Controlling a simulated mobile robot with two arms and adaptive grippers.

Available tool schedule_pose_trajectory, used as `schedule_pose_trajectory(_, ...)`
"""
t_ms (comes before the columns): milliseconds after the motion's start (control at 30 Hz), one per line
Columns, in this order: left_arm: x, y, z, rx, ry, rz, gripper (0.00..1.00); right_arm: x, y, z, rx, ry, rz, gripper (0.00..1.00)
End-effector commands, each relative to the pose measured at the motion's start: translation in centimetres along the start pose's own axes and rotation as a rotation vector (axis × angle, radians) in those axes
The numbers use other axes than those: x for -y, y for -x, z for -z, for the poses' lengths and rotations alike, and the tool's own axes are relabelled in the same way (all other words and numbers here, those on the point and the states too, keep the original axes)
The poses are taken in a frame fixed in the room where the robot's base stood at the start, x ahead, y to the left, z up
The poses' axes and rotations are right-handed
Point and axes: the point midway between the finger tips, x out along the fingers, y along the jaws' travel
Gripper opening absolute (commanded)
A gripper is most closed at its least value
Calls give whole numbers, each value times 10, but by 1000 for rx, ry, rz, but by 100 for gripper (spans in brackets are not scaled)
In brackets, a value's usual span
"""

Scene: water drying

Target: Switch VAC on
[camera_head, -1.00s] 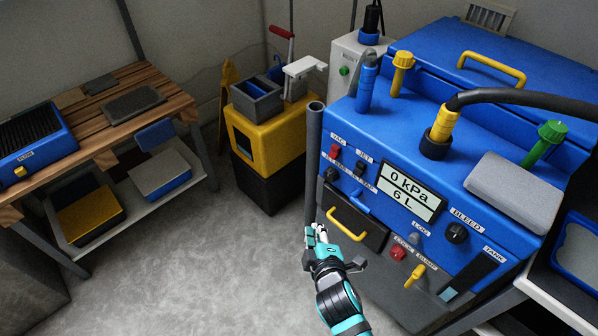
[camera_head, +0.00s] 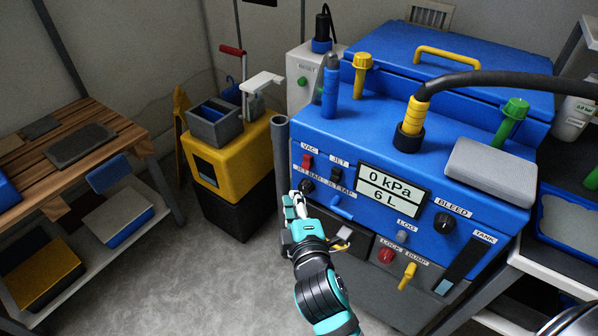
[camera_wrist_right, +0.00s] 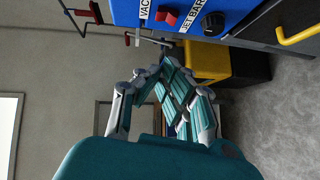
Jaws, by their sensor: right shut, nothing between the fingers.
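The VAC switch (camera_head: 307,161) is a small red rocker under the VAC label, at the upper left of the blue machine's front panel (camera_head: 340,130). It also shows at the top of the right wrist view (camera_wrist_right: 166,17). My right gripper (camera_head: 297,199) is shut and empty, its tips a little below the switch in the head view, near the JET BAR knob (camera_head: 306,186). In the right wrist view the closed fingers (camera_wrist_right: 172,70) appear below the switch, with a visible gap. The display (camera_head: 392,188) reads 0 kPa and 6 L. My left gripper is out of view.
The dark JET switch (camera_head: 335,174) sits just right of VAC. A grey post (camera_head: 280,150) stands at the machine's left edge. A yellow bucket cart (camera_head: 228,160) stands further left. A black hose (camera_head: 490,80) crosses the machine's top. The grey floor (camera_head: 200,285) is clear.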

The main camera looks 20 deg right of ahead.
Motion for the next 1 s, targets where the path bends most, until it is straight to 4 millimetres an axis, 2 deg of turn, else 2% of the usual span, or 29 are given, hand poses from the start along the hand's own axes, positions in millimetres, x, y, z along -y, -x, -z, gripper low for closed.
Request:
schedule_pose_trajectory(200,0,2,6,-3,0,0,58,0,-50,0,1,2,-3,0)
schedule_pose_trajectory(333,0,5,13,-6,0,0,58,0,-76,0,1,2,-2,0)
schedule_pose_trajectory(400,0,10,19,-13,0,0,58,0,-84,-9,2,5,-1,0)
schedule_pose_trajectory(633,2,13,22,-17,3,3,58,0,-101,-26,1,2,0,0)
schedule_pose_trajectory(1000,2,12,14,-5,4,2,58,0,-103,-29,0,1,1,0)
